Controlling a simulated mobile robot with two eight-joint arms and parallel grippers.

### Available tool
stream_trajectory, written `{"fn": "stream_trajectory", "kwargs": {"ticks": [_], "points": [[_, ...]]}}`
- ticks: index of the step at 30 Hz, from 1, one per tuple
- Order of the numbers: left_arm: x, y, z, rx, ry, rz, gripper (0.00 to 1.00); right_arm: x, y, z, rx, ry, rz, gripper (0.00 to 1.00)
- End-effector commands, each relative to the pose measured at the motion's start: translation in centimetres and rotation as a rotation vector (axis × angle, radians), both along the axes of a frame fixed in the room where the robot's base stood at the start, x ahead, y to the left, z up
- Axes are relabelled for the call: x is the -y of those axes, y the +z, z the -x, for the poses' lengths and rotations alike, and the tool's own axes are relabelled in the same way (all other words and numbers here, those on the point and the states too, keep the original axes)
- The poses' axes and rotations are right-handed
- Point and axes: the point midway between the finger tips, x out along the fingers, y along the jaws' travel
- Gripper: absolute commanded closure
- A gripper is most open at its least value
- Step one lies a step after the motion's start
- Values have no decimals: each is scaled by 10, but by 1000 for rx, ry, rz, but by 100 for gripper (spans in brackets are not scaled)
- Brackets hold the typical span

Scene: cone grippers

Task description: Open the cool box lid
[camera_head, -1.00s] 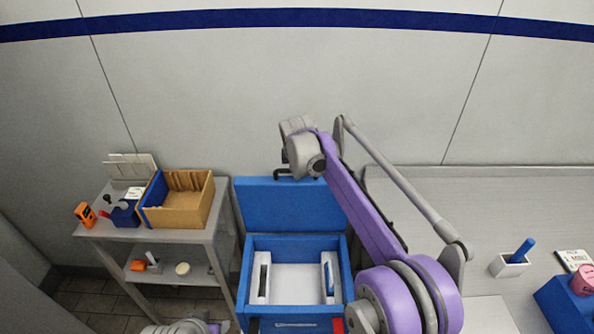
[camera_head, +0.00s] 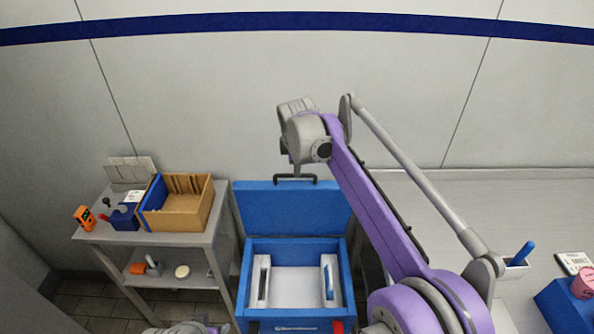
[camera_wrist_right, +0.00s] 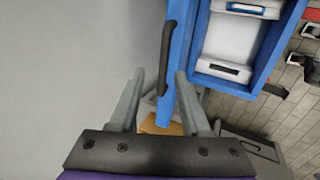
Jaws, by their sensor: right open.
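The blue cool box (camera_head: 247,290) stands low in the middle of the head view, its pale inside showing. Its blue lid (camera_head: 290,208) is raised upright at the back, with a black handle (camera_head: 295,178) on the top edge. In the right wrist view the lid (camera_wrist_right: 180,60) appears edge-on, with the handle (camera_wrist_right: 168,45) along it. My left gripper is out of view.
A grey shelf cart (camera_head: 190,240) stands left of the box, with a cardboard box (camera_head: 185,210) and small tools on it. A wall is behind.

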Motion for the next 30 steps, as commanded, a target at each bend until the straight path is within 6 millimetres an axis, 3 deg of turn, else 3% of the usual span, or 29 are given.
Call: {"fn": "stream_trajectory", "kwargs": {"ticks": [3, 7, 23, 26, 30], "points": [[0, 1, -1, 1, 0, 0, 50, 0, 18, 9, 0, 0, 0, 53], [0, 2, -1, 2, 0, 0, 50, 0, 28, 14, 0, 0, 0, 53], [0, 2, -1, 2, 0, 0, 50, 2, 32, 17, 0, -8, -4, 53], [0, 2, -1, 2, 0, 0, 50, 13, 33, 27, 1, -59, -28, 53], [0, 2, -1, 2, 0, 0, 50, 46, 32, 65, 2, -232, -113, 53]]}}
